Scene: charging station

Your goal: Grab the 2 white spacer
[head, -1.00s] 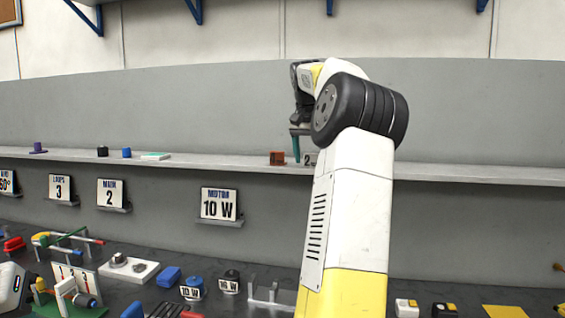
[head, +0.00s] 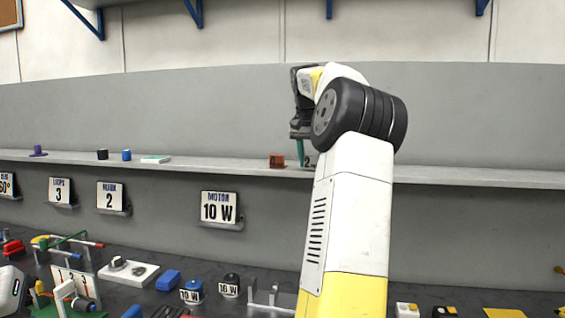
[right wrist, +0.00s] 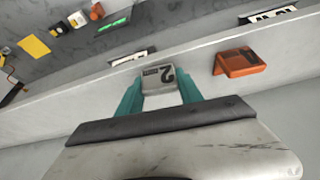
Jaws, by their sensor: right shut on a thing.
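The white spacer (head: 310,159) marked "2" stands on the grey shelf, just right of an orange-brown block, and my arm partly hides it. In the right wrist view the spacer (right wrist: 157,77) sits between the two teal fingers with its black 2 facing the camera. My right gripper (head: 301,155) reaches down to the shelf and is shut on the spacer; its fingers also show in the right wrist view (right wrist: 158,93). I cannot tell whether the spacer is clear of the shelf. My left gripper is not in view.
The orange-brown block (head: 277,160) is close beside the fingers. A teal-and-white piece (head: 155,159), a blue piece (head: 127,155) and a black piece (head: 102,154) stand farther left on the shelf (head: 450,177). Label plates hang below; the bench is crowded. The shelf's right part is clear.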

